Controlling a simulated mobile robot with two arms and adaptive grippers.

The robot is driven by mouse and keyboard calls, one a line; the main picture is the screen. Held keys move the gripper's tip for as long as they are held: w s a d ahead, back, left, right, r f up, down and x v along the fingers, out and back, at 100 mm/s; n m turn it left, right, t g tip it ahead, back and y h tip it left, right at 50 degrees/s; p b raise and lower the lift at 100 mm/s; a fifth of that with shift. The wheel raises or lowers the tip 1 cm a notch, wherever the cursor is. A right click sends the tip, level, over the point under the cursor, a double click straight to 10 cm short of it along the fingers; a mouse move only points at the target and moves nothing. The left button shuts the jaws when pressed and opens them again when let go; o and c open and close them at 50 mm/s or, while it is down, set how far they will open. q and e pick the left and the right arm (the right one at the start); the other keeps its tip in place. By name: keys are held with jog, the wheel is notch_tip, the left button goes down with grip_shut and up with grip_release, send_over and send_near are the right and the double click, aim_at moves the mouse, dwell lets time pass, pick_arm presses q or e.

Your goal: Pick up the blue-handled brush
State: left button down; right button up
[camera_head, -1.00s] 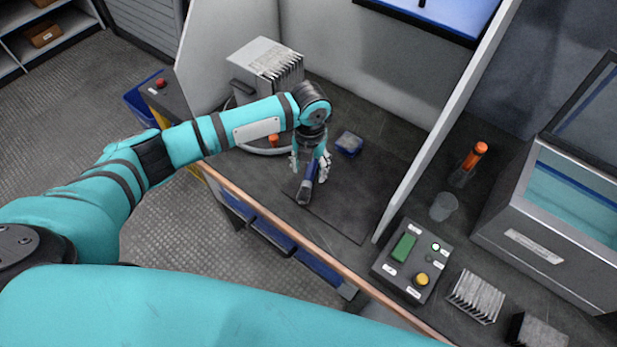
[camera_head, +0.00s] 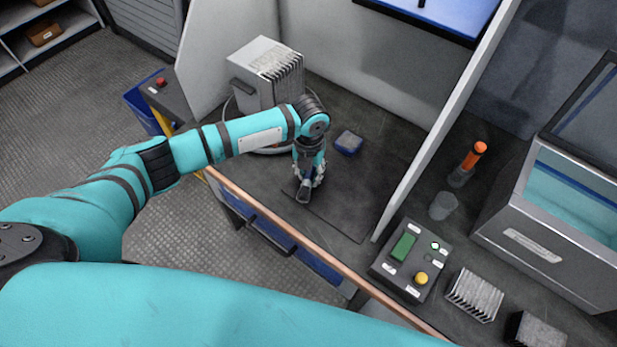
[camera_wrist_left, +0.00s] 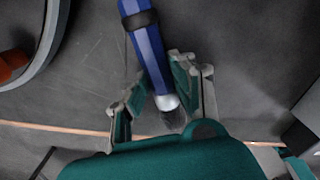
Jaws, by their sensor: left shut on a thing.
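The blue-handled brush (camera_head: 304,191) is at the dark mat on the bench, largely covered by my left gripper (camera_head: 310,178) in the head view. In the left wrist view the brush (camera_wrist_left: 149,50) shows a blue handle with a black band, a pale metal collar and dark bristles. Its handle runs between the two fingers of my left gripper (camera_wrist_left: 154,78), which is shut on it. I cannot tell whether the brush still touches the bench.
A small blue box (camera_head: 349,142) lies just right of the gripper. A grey finned unit (camera_head: 266,75) stands behind the arm. A white divider (camera_head: 440,130) bounds the right side. Beyond it are a control panel (camera_head: 411,262) and a metal tank (camera_head: 545,235). The mat (camera_head: 350,205) has bare room.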

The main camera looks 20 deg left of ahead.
aim_at(309, 173)
pick_arm(q)
jog(key=shift+r, duration=0.1)
jog(key=shift+r, duration=0.5)
notch_tip(309, 173, up, 2)
jog(key=shift+r+b, duration=0.15)
jog(key=shift+b, duration=0.15)
jog(key=s+d, duration=0.1)
jog(key=s, duration=0.4)
jog(key=s+d+r, duration=0.1)
jog(key=s, duration=0.4)
jog(key=s+d+b, duration=0.1)
jog(key=s, duration=0.4)
jog(key=shift+s+d+r, duration=0.3)
jog(key=n, duration=0.1)
jog(key=r+n, duration=0.1)
jog(key=shift+w+a+r+n, duration=0.1)
jog(key=shift+w+a+n, duration=0.2)
jog(key=shift+a+n, duration=0.1)
jog(key=a+r+n, duration=0.3)
jog(key=r+n, duration=0.3)
jog(key=n, duration=1)
jog(key=a+r+n, duration=0.4)
jog(key=r+n, duration=0.3)
jog(key=n, duration=0.9)
jog(key=shift+w, duration=0.45)
jog(key=shift+r, duration=0.1)
